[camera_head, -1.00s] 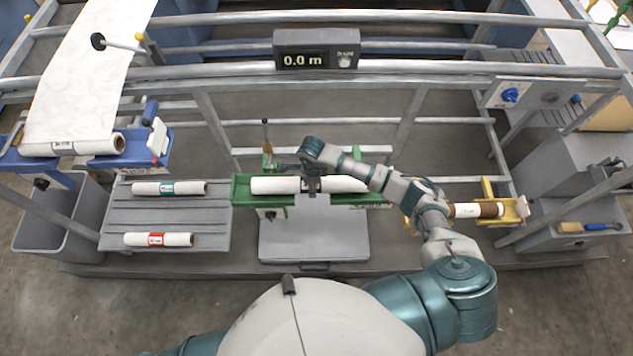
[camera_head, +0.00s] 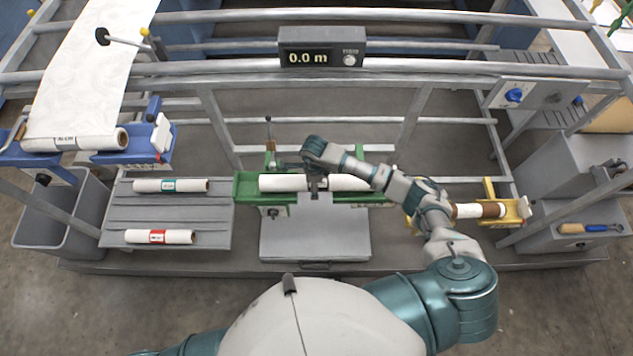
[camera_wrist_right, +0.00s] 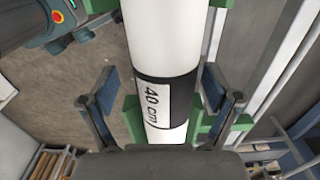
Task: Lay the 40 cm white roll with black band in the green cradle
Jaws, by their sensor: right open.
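The white roll (camera_head: 283,183) lies lengthwise in the green cradle (camera_head: 245,187) at the centre of the head view. In the right wrist view the roll (camera_wrist_right: 165,40) shows its black band with a "40 cm" label. Parts of the green cradle (camera_wrist_right: 133,118) show on both sides beneath it. My right gripper (camera_head: 315,190) is over the roll's middle and hides part of it. In the wrist view my right gripper (camera_wrist_right: 160,88) is open, one finger on each side of the roll, with gaps visible. My left gripper is out of view.
A grey rack (camera_head: 165,213) at left holds a teal-banded roll (camera_head: 170,185) and a red-banded roll (camera_head: 160,237). A blue cradle (camera_head: 160,150) stands farther left. A yellow cradle (camera_head: 512,212) at right holds a brown-ended roll (camera_head: 480,210). Metal rails (camera_head: 420,67) cross behind.

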